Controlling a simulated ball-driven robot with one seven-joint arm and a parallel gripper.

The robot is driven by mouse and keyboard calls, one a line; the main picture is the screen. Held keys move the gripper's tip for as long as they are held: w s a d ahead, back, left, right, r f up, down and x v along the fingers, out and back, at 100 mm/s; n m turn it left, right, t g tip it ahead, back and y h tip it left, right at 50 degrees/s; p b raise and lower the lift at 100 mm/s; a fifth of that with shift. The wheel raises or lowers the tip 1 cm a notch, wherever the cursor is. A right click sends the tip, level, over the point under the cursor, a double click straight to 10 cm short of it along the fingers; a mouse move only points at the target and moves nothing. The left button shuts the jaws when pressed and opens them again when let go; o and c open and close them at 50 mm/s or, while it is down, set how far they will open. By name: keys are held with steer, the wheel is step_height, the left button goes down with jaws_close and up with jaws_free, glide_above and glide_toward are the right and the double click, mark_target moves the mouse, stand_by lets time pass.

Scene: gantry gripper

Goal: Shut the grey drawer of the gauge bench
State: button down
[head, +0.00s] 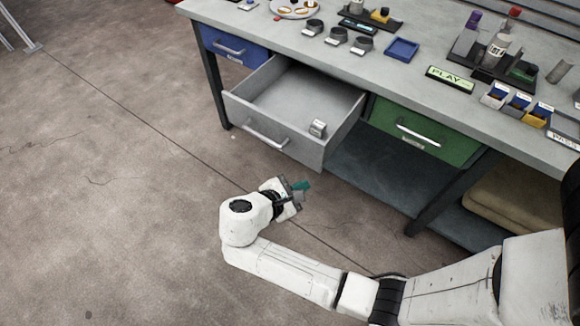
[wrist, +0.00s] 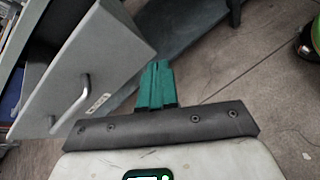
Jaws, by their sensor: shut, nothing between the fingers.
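The grey drawer (head: 240,110) of the gauge bench (head: 330,50) is pulled out, with a silver bar handle on its front. Its inside shows, with a small grey object (head: 317,128) near the front right corner. The drawer front also shows in the wrist view (wrist: 105,65), at the left, with its handle (wrist: 75,108). My gripper (head: 302,186) has teal fingers and is in front of and below the drawer's right side, apart from it. In the wrist view its fingers (wrist: 157,85) are together with nothing between them.
A blue drawer (head: 232,45) at the left and a green drawer (head: 425,132) at the right are shut. A lower shelf (head: 375,175) and a dark bench leg (head: 450,190) are right of my gripper. The floor (head: 120,180) at the left is clear.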

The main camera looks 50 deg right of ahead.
steer(key=w+a+f+n+t+h+b, duration=0.2)
steer(key=w+a+n+h+b, duration=0.35)
steer(key=w, duration=0.25)
steer(key=n, duration=0.2)
glide_toward(299, 145)
steer(key=shift+m+h, duration=0.25)
steer(key=d, duration=0.7)
steer(key=shift+w+f, duration=0.15)
steer(key=shift+f, duration=0.2)
steer(key=shift+d, duration=0.4)
steer(key=d+b, duration=0.2)
steer(key=d, duration=0.6)
steer(key=d+b, duration=0.2)
steer(key=d, duration=0.7)
steer(key=d+b, duration=0.2)
steer(key=d, duration=0.6)
steer(key=shift+w+d+f, duration=0.15)
steer(key=shift+w+d, duration=0.15)
steer(key=shift+w, duration=0.1)
steer(key=shift+d+b, duration=0.35)
steer(key=shift+d, duration=0.2)
steer(key=shift+w, duration=0.1)
steer(key=shift+d+r, duration=0.15)
steer(key=shift+r, duration=0.15)
